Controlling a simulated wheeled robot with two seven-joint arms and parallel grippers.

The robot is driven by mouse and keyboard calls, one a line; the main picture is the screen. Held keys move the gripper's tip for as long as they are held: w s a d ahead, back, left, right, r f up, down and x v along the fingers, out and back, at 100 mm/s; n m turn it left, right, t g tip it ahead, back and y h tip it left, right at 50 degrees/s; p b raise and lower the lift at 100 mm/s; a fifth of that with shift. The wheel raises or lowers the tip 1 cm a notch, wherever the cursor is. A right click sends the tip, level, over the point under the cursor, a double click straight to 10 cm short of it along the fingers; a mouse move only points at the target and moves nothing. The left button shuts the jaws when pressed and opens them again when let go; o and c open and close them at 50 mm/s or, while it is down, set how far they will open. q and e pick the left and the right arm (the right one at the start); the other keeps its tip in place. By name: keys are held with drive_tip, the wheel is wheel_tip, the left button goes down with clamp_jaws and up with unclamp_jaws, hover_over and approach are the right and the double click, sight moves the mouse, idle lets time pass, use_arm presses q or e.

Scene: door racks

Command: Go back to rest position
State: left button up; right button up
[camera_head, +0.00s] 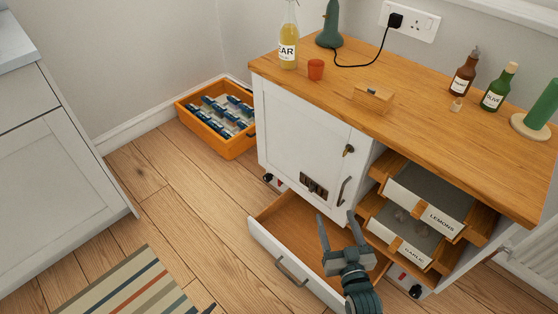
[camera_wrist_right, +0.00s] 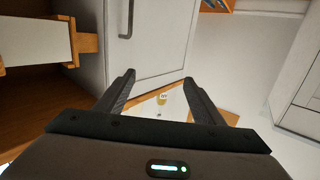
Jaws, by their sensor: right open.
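My right gripper (camera_head: 338,222) is open and empty, just above the pulled-out bottom drawer (camera_head: 280,262) of the white cabinet. Its two fingers also show apart in the right wrist view (camera_wrist_right: 159,80), with nothing between them at close range. The drawer's visible inside is bare wood, and my gripper hides part of it. The cabinet door (camera_head: 308,140) beside the gripper looks shut and has a grey handle. My left gripper is in neither view.
Two tilted racks labelled LEMONS (camera_head: 440,219) and GARLIC (camera_head: 411,252) stick out on the right. An orange crate (camera_head: 228,150) stands on the floor.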

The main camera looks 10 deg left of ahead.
use_arm(q)
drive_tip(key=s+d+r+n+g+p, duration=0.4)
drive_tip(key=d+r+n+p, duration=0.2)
drive_tip(key=p, duration=0.7)
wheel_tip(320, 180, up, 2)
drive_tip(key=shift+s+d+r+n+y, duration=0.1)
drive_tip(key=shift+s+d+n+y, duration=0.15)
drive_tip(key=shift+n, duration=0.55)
use_arm(e)
drive_tip(key=s+d+f+g+h, duration=0.1)
drive_tip(key=s+d+f+g, duration=0.2)
drive_tip(key=s+f, duration=0.4)
drive_tip(key=s+d+f+g+h, duration=0.1)
drive_tip(key=s+d+f+g, duration=0.3)
drive_tip(key=s+f, duration=0.3)
drive_tip(key=s+d+f+g+h, duration=0.1)
drive_tip(key=s+d+f+g, duration=0.2)
drive_tip(key=s+f, duration=0.4)
drive_tip(key=s+g, duration=0.1)
drive_tip(key=s, duration=0.6)
drive_tip(key=shift+d+f+m+h, duration=0.2)
drive_tip(key=shift+f+m+h, duration=0.1)
drive_tip(key=shift+m, duration=0.1)
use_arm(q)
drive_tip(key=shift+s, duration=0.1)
